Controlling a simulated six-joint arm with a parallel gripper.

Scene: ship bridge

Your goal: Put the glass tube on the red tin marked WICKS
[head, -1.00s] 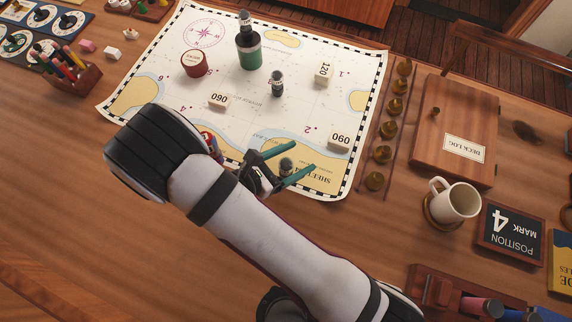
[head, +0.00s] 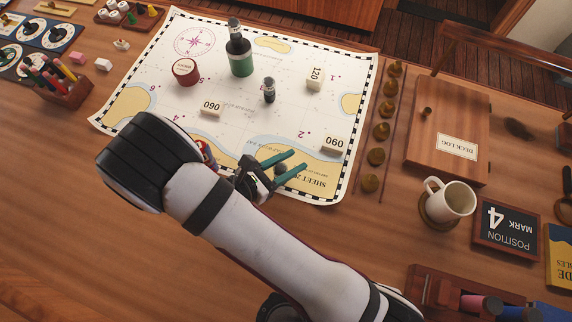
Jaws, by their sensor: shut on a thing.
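My gripper (head: 298,160), with green fingers, is over the near right part of the chart. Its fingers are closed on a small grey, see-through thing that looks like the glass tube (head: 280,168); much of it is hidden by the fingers. The red tin (head: 186,72) stands upright on the far left part of the chart, well apart from my gripper. It has a pale top label, too small to read. Nothing is seen on top of the tin.
A green and black lamp-like piece (head: 241,62) stands right of the tin. A small dark cylinder (head: 269,91) and numbered blocks (head: 316,78) stand on the chart. A red thing (head: 207,152) shows partly behind my arm. A mug (head: 450,200) stands at right.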

